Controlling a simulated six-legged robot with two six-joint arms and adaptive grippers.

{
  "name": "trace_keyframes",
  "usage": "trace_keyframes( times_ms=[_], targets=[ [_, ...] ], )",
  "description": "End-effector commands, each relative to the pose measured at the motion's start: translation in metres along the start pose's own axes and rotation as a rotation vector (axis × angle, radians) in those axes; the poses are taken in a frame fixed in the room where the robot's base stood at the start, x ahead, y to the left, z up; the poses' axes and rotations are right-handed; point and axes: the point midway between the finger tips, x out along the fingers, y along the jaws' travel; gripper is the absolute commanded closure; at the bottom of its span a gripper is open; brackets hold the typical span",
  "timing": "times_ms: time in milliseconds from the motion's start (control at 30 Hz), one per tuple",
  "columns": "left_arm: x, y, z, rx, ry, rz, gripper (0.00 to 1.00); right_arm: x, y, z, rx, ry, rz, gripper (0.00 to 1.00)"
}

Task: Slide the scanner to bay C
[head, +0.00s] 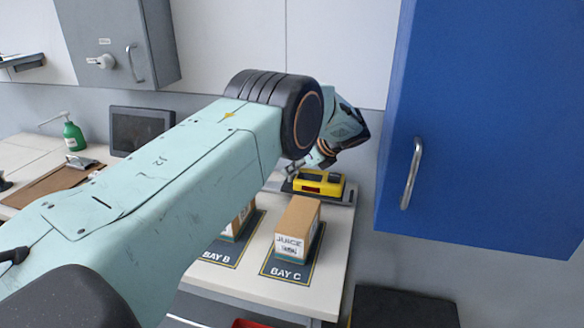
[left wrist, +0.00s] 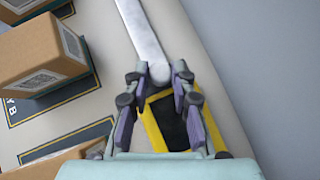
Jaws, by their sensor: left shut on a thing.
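The BAY C mat (head: 288,271) lies at the counter's right end, in front of the scanner. My right gripper is not in view.
A blue cabinet (head: 490,120) hangs close on the right. A monitor (head: 138,130) and green bottle (head: 74,136) stand left.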

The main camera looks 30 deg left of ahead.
Motion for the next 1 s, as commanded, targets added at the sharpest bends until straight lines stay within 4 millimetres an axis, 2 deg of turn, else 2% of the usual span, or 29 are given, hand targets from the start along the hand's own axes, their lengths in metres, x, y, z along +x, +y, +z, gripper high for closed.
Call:
trace_keyframes(
  times_ms=[33, 67, 167, 667, 767, 1000],
  targets=[
    [-0.001, -0.001, 0.0, -0.002, 0.001, -0.002, 1.0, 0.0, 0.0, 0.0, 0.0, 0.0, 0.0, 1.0],
    [-0.001, -0.001, 0.0, -0.002, 0.001, -0.001, 0.75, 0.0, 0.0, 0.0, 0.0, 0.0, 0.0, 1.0],
    [-0.001, -0.001, 0.0, -0.002, 0.0, -0.001, 0.67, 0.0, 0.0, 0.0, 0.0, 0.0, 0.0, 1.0],
    [-0.002, 0.0, 0.001, -0.001, 0.0, 0.001, 0.66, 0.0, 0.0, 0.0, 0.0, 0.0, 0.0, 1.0],
    [-0.01, -0.001, 0.009, -0.003, 0.0, 0.0, 0.66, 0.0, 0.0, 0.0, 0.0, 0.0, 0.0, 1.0],
    [-0.041, 0.0, 0.041, -0.005, 0.001, -0.001, 0.66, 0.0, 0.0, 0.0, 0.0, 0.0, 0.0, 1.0]
  ],
)
